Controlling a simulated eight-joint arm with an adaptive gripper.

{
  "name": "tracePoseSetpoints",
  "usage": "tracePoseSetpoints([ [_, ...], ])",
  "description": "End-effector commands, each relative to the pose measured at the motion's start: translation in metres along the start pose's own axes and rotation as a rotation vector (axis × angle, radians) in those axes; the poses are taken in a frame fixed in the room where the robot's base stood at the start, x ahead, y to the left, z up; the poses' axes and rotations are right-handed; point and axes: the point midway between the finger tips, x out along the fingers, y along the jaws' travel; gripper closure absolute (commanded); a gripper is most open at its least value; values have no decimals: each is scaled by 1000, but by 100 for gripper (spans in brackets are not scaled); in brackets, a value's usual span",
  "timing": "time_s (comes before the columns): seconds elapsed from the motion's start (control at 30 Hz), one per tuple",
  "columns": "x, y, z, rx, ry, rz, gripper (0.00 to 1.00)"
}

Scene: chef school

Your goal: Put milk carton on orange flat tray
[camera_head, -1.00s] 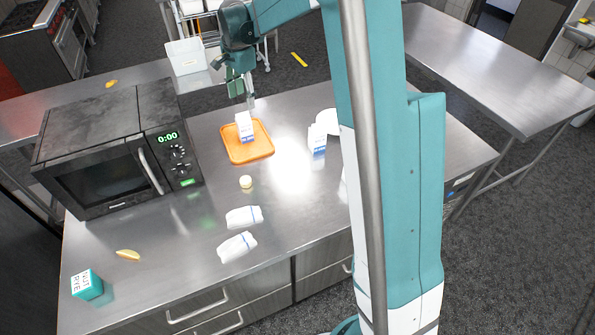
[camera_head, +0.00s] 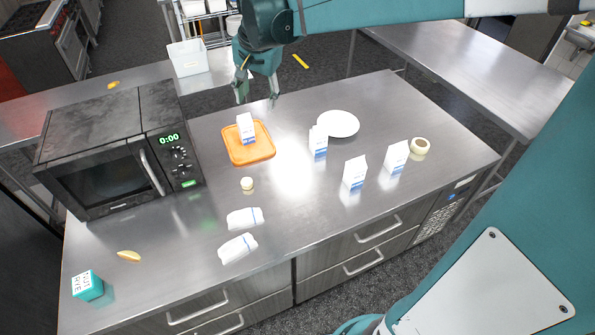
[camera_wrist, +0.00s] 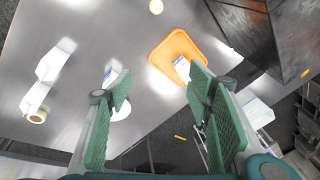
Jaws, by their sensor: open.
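A white and blue milk carton (camera_head: 246,129) stands on the orange flat tray (camera_head: 262,151). Both also show in the wrist view, the carton (camera_wrist: 182,68) on the tray (camera_wrist: 160,57). Three more milk cartons stand on the steel counter to the right: one (camera_head: 318,141) by a white plate, one (camera_head: 355,172) and one (camera_head: 396,157) farther right. My gripper (camera_head: 256,103) is open and empty, above and behind the tray, apart from the carton. In the wrist view my gripper's green fingers (camera_wrist: 158,110) are spread wide with nothing between them.
A black microwave (camera_head: 110,150) stands left of the tray. A white plate (camera_head: 338,123) and a tape roll (camera_head: 419,147) lie to the right. A small round item (camera_head: 247,184), two white packets (camera_head: 238,247), a yellow wedge (camera_head: 129,256) and a teal box (camera_head: 87,285) lie in front.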

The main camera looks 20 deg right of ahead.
Motion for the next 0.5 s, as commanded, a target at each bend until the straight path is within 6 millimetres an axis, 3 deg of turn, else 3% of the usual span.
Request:
tracePoseSetpoints([
  [0.5, -46, 65, 63, -245, 75, -62, 49],
])
